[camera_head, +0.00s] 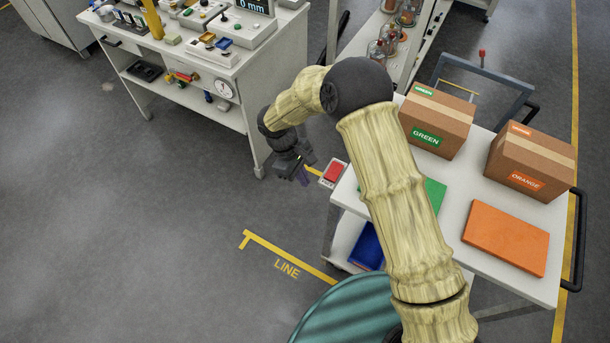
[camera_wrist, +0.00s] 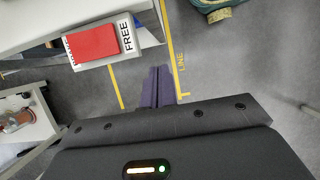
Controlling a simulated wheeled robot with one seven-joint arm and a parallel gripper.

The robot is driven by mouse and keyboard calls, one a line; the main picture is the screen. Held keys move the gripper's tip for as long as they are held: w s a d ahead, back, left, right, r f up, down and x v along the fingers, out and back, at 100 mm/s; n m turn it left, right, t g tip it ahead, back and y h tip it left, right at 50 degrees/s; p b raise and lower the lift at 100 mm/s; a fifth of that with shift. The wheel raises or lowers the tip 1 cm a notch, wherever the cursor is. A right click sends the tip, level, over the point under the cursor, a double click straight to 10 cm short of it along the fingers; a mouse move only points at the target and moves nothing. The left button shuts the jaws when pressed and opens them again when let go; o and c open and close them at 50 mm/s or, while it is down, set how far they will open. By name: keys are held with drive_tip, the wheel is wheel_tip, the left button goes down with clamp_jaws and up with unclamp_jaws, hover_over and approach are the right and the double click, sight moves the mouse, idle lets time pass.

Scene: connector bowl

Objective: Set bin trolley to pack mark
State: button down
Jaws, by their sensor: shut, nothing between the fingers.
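The bin trolley (camera_head: 468,182) is a white cart with dark handles at right, partly hidden behind my arm. At its left corner is a small box with a red slider (camera_head: 334,172). In the wrist view the red slider (camera_wrist: 97,43) leaves the word FREE showing at the right end; the other label is mostly covered. My gripper (camera_head: 303,179) is shut and empty, just left of this box, apart from it. In the wrist view its fingertips (camera_wrist: 158,86) are together above the floor. A yellow floor mark (camera_head: 285,255) reads LINE. I see no mark reading PACK.
A workbench (camera_head: 215,62) stands upper left, another cart (camera_head: 352,30) behind. Floor at left is clear.

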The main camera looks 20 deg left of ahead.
drive_tip(key=d+f+p, duration=0.2)
drive_tip(key=d+f, duration=0.4)
drive_tip(key=shift+s+d+f, duration=0.25)
drive_tip(key=shift+d+f, duration=0.1)
